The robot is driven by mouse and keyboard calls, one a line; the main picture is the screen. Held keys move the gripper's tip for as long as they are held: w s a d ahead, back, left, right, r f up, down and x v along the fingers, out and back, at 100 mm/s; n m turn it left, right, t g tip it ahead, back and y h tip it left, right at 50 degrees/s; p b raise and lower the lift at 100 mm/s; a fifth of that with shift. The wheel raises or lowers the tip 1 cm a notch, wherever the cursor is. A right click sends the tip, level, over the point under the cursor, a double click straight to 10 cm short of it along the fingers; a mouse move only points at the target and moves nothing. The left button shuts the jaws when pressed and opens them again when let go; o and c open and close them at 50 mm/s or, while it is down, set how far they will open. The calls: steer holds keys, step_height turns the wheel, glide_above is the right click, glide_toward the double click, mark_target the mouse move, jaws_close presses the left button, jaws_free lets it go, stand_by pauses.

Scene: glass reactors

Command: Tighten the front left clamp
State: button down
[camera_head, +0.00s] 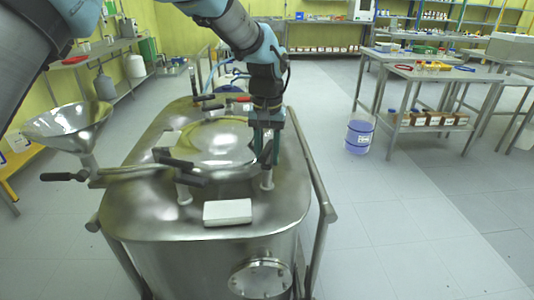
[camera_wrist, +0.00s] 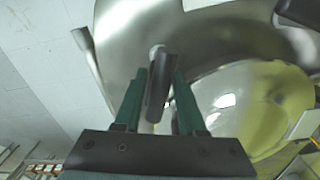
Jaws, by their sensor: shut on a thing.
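The steel reactor (camera_head: 150,218) has a round domed lid (camera_head: 220,140) with clamps around it. My gripper (camera_head: 268,158) points down at the lid's right side, over a clamp with a pale post (camera_head: 267,181). In the wrist view my gripper's green fingers (camera_wrist: 160,82) are on either side of that clamp's black handle (camera_wrist: 161,72), shut on it. The handle is mostly hidden in the head view. Another clamp's black handle (camera_head: 189,181) is at the lid's front left, with a pale post (camera_head: 183,194) below. Black handles (camera_head: 212,107) also show at the lid's back.
A steel funnel (camera_head: 68,122) rises at the reactor's left, near a long black-gripped lever (camera_head: 64,177). A white box (camera_head: 228,212) lies on the reactor's front edge. A rail (camera_head: 318,190) runs along its right side. A blue bucket (camera_head: 359,136) stands on open floor to the right.

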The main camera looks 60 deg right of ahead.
mark_target(267, 147)
steer(key=n, duration=0.6)
steer(key=shift+r+n+p, duration=0.1)
steer(key=shift+n+p, duration=0.2)
steer(key=shift+p, duration=0.05)
steer(key=n+p, duration=0.1)
steer(key=n, duration=0.4)
stand_by(0.4)
steer(key=c, duration=0.8)
jaws_free()
steer(key=shift+o, duration=0.2)
step_height(267, 147, up, 11)
steer(key=shift+f+b, duration=0.15)
steer(key=shift+b, duration=1.05)
